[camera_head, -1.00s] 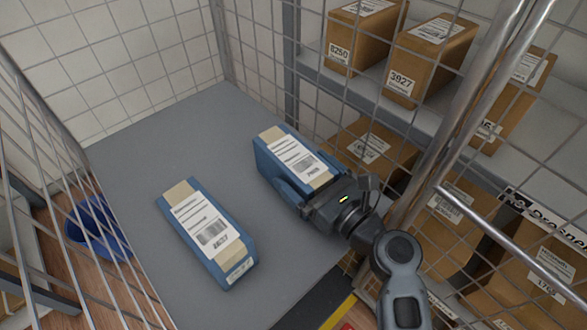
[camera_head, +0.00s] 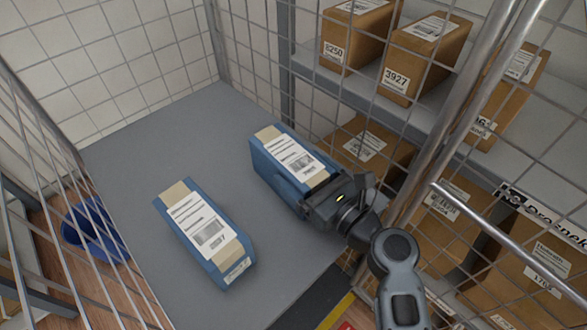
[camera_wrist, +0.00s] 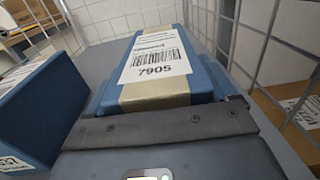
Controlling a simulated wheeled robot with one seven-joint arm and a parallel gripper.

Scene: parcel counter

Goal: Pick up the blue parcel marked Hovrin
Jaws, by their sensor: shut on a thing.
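Two blue parcels with tan tape and white labels lie on the grey floor of a mesh cage. The right blue parcel (camera_head: 278,170) is held by my gripper (camera_head: 312,196), which is shut on its near end. In the wrist view this parcel (camera_wrist: 200,85) fills the middle, and its label reads 7905; the name on it is too small to read. The left blue parcel (camera_head: 205,232) lies apart, nearer the cage's left side; it also shows in the wrist view (camera_wrist: 40,110). I cannot tell which one is marked Hovrin.
Wire mesh walls enclose the grey floor (camera_head: 130,150). Several brown parcels (camera_head: 425,60) stand on the shelves at right, outside the mesh. A blue bin (camera_head: 95,230) stands outside at left. A steel rail (camera_head: 510,245) is close to my arm.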

